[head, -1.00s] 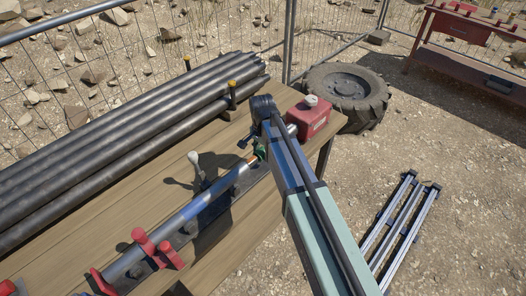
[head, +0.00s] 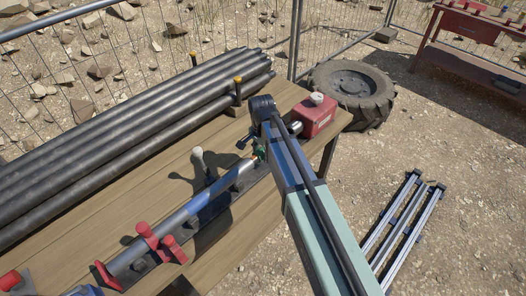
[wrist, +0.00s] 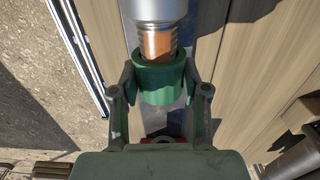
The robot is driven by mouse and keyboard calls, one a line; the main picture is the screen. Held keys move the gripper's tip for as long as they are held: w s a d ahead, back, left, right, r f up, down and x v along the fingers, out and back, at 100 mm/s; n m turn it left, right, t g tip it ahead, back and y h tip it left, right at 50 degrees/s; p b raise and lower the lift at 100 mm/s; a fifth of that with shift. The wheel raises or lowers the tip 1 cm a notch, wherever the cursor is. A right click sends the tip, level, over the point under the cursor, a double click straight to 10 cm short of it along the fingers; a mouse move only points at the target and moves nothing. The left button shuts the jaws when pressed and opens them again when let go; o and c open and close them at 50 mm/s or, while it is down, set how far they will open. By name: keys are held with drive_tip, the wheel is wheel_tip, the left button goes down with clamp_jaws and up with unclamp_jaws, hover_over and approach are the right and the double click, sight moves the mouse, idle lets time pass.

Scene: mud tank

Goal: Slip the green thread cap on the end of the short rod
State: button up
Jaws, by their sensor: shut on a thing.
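The green thread cap (wrist: 158,80) is held between the two fingers of my gripper (wrist: 160,90), which is shut on it. In the wrist view the copper-coloured threaded end (wrist: 157,42) of the short rod (wrist: 155,10) lines up with the cap. The thread's tip is at or just inside the cap's mouth, and much of the thread still shows. In the head view the short rod (head: 185,212) lies on the bench in a holder with red clamps (head: 158,243). There my gripper and the cap are mostly hidden behind my arm.
Long dark pipes (head: 130,135) lie stacked along the back of the wooden bench (head: 215,130). A white-knobbed lever (head: 198,160) stands beside the rod. A red canister (head: 314,116) sits at the bench's far right corner.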

drive_tip(key=shift+s+a, duration=0.5)
drive_tip(key=shift+s, duration=0.15)
drive_tip(key=o, duration=1)
drive_tip(key=shift+r, duration=0.1)
wheel_tip(320, 180, up, 12)
drive_tip(key=s+d+f+n, duration=0.4)
drive_tip(key=s+d+f, duration=0.4)
drive_tip(key=d+f, duration=0.5)
drive_tip(key=s+d+f+n, duration=0.4)
drive_tip(key=s+d+f, duration=0.3)
drive_tip(key=d+f, duration=0.55)
drive_tip(key=s+a+f+g, duration=0.1)
drive_tip(key=s+f+g, duration=0.2)
drive_tip(key=s+f, duration=0.7)
drive_tip(key=s+f+g+b, duration=0.1)
drive_tip(key=s+f+g, duration=0.2)
drive_tip(key=s+f, duration=0.7)
drive_tip(key=s, duration=0.8)
drive_tip(key=shift+s+a+g, duration=0.15)
drive_tip(key=shift+a+g, duration=0.25)
